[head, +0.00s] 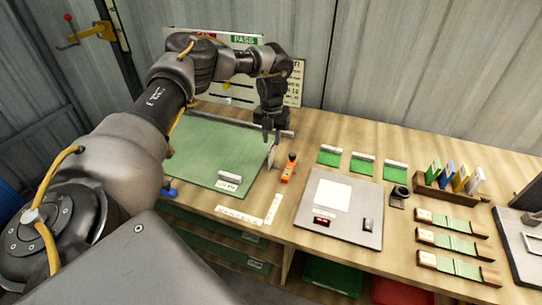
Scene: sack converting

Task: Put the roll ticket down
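My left gripper (271,138) points down over the right edge of the green mat (207,150). A thin, pale card, which looks like the roll ticket (271,157), hangs upright and nearly edge-on between its fingertips. The fingers look closed on it; its print is too small to read. The card's lower end is just above or at the mat's edge; I cannot tell if it touches. My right gripper is not in view.
An orange tool (289,168) lies close right of the ticket. A grey scale (340,208) stands further right. Several small green pads (363,164) lie behind it, and a rack of coloured cards (452,190) is at the right. Bare wood lies in front of the orange tool.

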